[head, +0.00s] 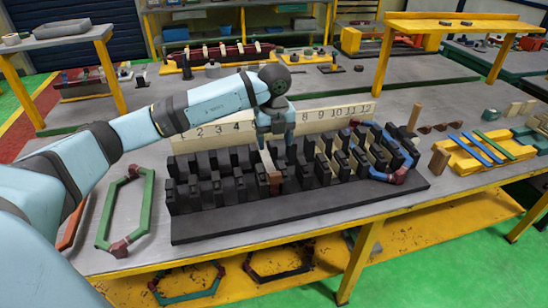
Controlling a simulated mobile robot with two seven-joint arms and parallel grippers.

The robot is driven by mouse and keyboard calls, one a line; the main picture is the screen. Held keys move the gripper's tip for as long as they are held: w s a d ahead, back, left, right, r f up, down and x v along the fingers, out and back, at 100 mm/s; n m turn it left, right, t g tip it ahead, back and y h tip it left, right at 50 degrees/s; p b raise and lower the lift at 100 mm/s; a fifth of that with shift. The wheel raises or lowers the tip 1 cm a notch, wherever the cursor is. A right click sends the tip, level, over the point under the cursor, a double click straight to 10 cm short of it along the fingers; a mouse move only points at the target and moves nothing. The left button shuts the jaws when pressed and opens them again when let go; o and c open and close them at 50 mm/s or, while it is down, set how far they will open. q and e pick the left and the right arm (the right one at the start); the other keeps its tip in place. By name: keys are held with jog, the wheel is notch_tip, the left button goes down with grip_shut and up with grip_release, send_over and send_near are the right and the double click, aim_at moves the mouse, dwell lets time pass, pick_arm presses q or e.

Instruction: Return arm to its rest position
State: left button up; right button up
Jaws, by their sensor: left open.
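My left arm (215,103) is light blue with dark joints and reaches in from the left. Its gripper (274,138) points down over the middle of the black slotted stator block (300,205) and is open. A pale piece (267,160) with a brown end (275,183) stands in the slots just below the gripper; whether the fingers touch it I cannot tell. A blue coil with brownish-red ends (398,177) lies around slots at the block's right end. My right gripper is not in view.
A numbered board (322,116) stands behind the block. A green hexagonal coil (101,222) lies on the grey table left of it. A yellow rack with blue bars (465,160) and small wooden blocks (439,160) are at right. More coils (190,298) lie on the yellow lower shelf.

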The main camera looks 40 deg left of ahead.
pick_arm(q)
jog(key=shift+r, duration=1.45)
